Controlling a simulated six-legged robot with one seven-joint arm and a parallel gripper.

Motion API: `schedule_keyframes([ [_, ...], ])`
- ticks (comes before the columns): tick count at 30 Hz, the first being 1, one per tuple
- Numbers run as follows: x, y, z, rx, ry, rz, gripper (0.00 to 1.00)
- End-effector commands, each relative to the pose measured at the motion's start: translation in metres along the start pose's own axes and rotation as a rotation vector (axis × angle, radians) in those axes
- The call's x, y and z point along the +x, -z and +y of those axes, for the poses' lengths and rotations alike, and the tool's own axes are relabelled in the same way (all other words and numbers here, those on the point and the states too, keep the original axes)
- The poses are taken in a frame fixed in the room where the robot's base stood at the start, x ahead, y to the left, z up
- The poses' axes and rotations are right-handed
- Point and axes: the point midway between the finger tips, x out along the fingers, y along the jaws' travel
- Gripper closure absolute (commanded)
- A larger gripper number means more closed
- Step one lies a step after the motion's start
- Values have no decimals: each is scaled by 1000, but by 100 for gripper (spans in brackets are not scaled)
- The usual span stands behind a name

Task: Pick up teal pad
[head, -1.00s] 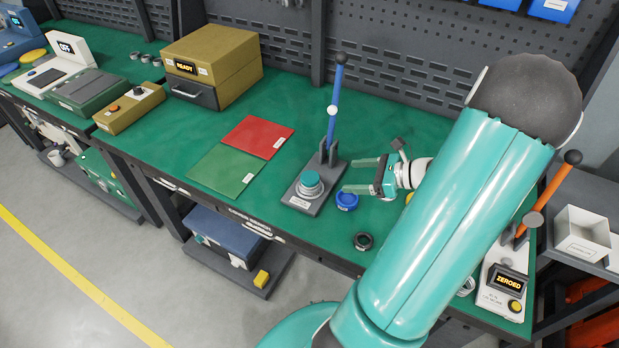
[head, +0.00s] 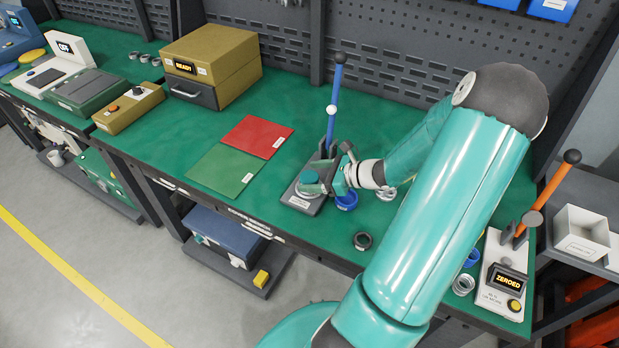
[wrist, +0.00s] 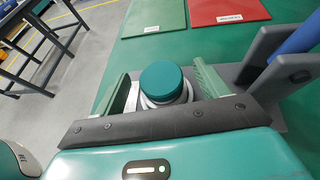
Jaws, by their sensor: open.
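The teal pad (wrist: 161,80) is a round disc on top of a metal ring stand on a dark grey press base (head: 309,205). In the head view the teal pad (head: 309,177) is partly covered by my gripper (head: 318,180). In the wrist view my gripper (wrist: 160,85) is open, with one finger on each side of the pad and its stand. A gap shows between the pad and each finger. I cannot tell the exact height of the fingertips against the pad.
A blue-handled lever (head: 334,105) stands upright just behind the pad. A blue ring (head: 347,201) sits beside the base, and a dark ring (head: 362,240) lies near the front edge. Red (head: 257,136) and green (head: 225,171) mats lie to the left.

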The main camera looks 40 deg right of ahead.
Motion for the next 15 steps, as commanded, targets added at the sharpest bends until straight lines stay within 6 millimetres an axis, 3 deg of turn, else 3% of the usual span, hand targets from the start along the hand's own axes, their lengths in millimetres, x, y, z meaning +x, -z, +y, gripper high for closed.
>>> schedule_keyframes([
  [4, 0, 0, 0, 0, 0, 0, 29],
  [11, 0, 0, 0, 0, 0, 0, 74],
  [15, 0, 0, 0, -1, 0, 0, 79],
])
